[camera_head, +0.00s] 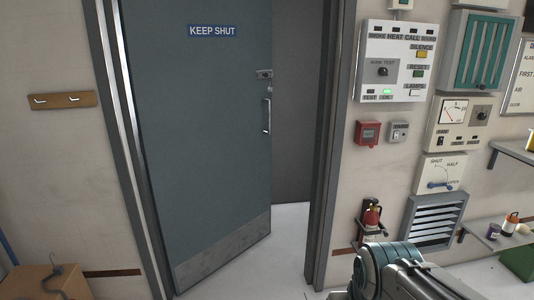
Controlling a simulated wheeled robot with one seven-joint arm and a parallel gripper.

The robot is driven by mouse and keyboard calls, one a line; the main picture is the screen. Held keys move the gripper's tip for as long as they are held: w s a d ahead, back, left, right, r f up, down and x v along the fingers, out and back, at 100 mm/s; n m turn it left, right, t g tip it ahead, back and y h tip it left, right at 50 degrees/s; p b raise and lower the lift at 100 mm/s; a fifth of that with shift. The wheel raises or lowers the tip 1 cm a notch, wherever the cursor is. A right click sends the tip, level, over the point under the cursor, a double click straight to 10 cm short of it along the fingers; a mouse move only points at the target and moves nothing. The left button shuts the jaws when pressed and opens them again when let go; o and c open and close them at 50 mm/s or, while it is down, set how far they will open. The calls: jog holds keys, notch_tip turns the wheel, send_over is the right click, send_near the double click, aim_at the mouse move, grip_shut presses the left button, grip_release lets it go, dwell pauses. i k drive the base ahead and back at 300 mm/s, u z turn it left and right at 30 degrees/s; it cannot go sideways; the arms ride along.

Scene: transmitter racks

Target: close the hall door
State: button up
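The hall door (200,130) is a blue-grey panel with a "KEEP SHUT" sign and a metal kick plate along its bottom. Part of my arm shows at the bottom right, apart from the door. My gripper's fingers are not visible.
A cardboard box (40,283) sits at lower left, below a hook rail (62,100). Right of the door are a control panel (392,60), a red call box (367,133), a fire extinguisher (371,215) and a vent (434,219). Floor (275,255) is clear in the doorway.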

aim_at(202, 102)
jog(key=u, duration=0.15)
jog(key=i, duration=1.6)
jog(key=u, duration=0.45)
jog(key=i, duration=1.55)
jog(key=u, duration=0.15)
